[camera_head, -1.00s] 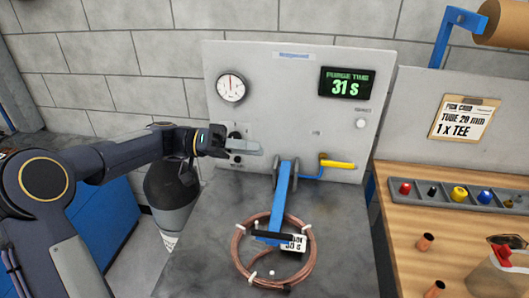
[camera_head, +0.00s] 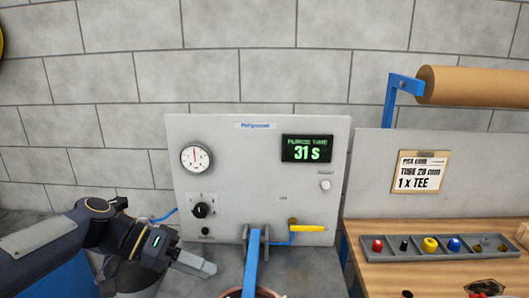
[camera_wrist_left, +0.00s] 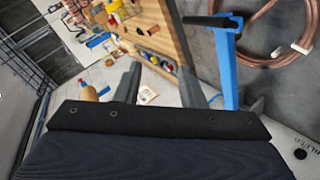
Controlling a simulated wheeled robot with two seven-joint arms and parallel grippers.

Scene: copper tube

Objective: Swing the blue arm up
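The blue arm (camera_head: 251,270) hangs down from its pivot bracket at the front of the panel; the bottom edge of the head view cuts off its lower end. In the left wrist view the blue arm (camera_wrist_left: 227,72) shows with its black crossbar handle (camera_wrist_left: 212,21), beside the copper coil (camera_wrist_left: 264,62). My left gripper (camera_head: 207,267) is left of the blue arm in the head view, apart from it. In the left wrist view its two grey fingers (camera_wrist_left: 160,80) stand apart with nothing between them. My right gripper is not in view.
A wooden bench (camera_head: 360,232) with a parts tray (camera_head: 400,256) stands right.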

